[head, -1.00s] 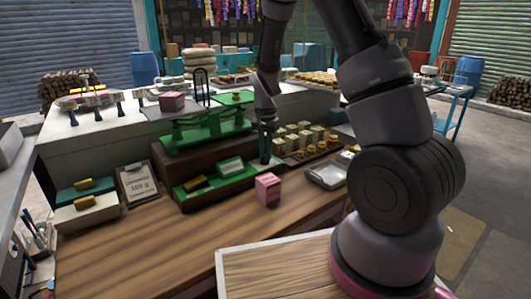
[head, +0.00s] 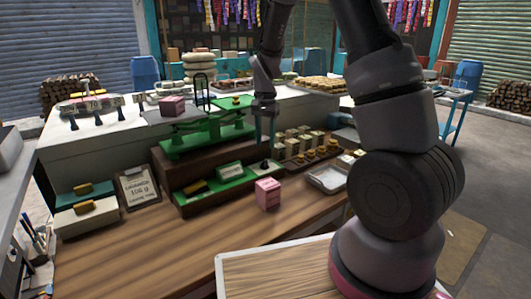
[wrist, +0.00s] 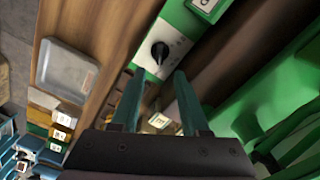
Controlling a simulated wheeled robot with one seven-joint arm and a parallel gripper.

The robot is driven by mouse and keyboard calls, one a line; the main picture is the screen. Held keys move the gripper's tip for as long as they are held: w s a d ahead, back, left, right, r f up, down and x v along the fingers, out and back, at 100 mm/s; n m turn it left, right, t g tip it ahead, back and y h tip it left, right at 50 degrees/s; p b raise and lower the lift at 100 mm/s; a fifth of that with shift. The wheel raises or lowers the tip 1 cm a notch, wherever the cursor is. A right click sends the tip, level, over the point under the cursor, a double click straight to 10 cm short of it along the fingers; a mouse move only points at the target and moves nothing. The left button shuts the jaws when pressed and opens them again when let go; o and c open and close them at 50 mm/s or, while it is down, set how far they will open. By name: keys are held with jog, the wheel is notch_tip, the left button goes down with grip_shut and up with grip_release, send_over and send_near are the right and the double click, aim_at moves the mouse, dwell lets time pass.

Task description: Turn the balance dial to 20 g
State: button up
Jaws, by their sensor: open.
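The green balance (head: 208,137) stands on a dark wooden block, with a lower green panel (head: 203,193) in front. Its dial (head: 265,165) is at the panel's right end. In the wrist view the dial (wrist: 160,52) is a black knob on a white plate with small marks; its setting is too small to read. My gripper (head: 265,143) is above the dial. In the wrist view my gripper (wrist: 158,74) is open and empty, its two teal fingers pointing toward the knob from either side of it, apparently apart from it. A small display (head: 229,170) on the panel is not legible.
A pink block (head: 267,193) sits on the wooden counter in front of the panel. A metal tray (head: 328,178) and rows of small boxes (head: 300,143) stand right. A note card (head: 139,186) stands left.

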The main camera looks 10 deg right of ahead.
aim_at(266, 160)
jog(key=shift+r, duration=2.25)
jog(key=s+d+r+n+t+y, duration=0.1)
jog(key=s+d+r+t, duration=0.1)
jog(key=s+r, duration=0.45)
jog(key=s+d+r+t+y, duration=0.15)
jog(key=s+r, duration=0.25)
jog(key=r, duration=0.5)
jog(key=s+d+r+n+t, duration=0.2)
jog(key=s+r, duration=0.3)
jog(key=s, duration=0.7)
jog(key=shift+s+r+t, duration=0.3)
jog(key=shift+r+t, duration=0.1)
jog(key=shift+t, duration=0.45)
